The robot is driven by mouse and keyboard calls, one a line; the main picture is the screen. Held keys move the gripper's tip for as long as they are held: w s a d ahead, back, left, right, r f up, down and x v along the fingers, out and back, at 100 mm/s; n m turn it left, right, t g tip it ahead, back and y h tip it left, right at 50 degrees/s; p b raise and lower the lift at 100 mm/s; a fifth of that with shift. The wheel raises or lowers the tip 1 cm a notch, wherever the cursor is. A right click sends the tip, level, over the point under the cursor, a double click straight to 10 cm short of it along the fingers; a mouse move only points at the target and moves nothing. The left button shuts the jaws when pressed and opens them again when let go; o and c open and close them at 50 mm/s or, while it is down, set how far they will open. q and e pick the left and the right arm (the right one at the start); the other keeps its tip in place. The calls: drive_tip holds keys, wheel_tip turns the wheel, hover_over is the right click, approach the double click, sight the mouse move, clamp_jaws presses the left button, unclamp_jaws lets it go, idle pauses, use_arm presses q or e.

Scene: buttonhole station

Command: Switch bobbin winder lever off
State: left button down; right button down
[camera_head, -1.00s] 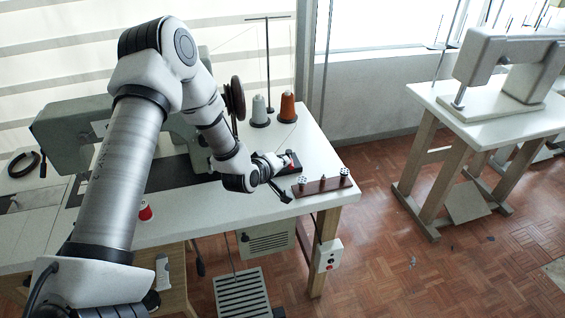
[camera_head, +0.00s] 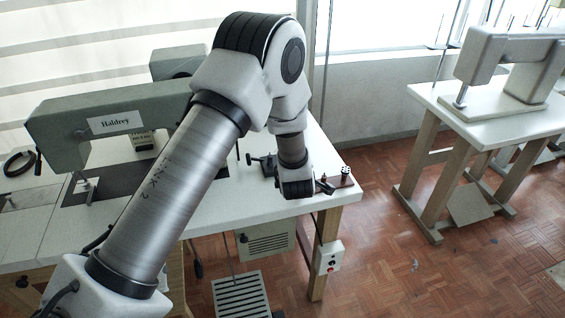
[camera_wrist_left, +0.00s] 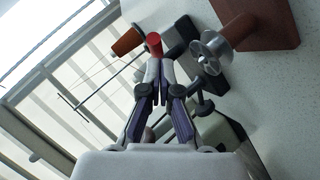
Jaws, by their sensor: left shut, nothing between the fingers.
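The bobbin winder's dark body (camera_wrist_left: 182,38) and its red-tipped lever (camera_wrist_left: 153,42) show in the left wrist view. My left gripper (camera_wrist_left: 161,66) is shut and empty, its fingertips just below the red tip in that view. I cannot tell whether they touch it. In the head view a dark part of the winder (camera_head: 262,164) shows at the right end of the sewing table, left of my wrist. My arm hides the lever and the fingers there. My right gripper is not in view.
A brown bobbin rack (camera_head: 342,181) with a bobbin (camera_head: 345,170) stands close right of my wrist. In the left wrist view a silver bobbin (camera_wrist_left: 211,52) is close beside the fingers. The grey sewing machine (camera_head: 70,125) stands left. The white tabletop (camera_head: 235,205) is clear in front.

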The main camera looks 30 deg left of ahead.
use_arm(q)
drive_tip(key=shift+s+a, duration=0.2)
drive_tip(key=shift+a, duration=0.3)
drive_tip(key=shift+s+a, duration=0.15)
drive_tip(key=shift+a, duration=0.3)
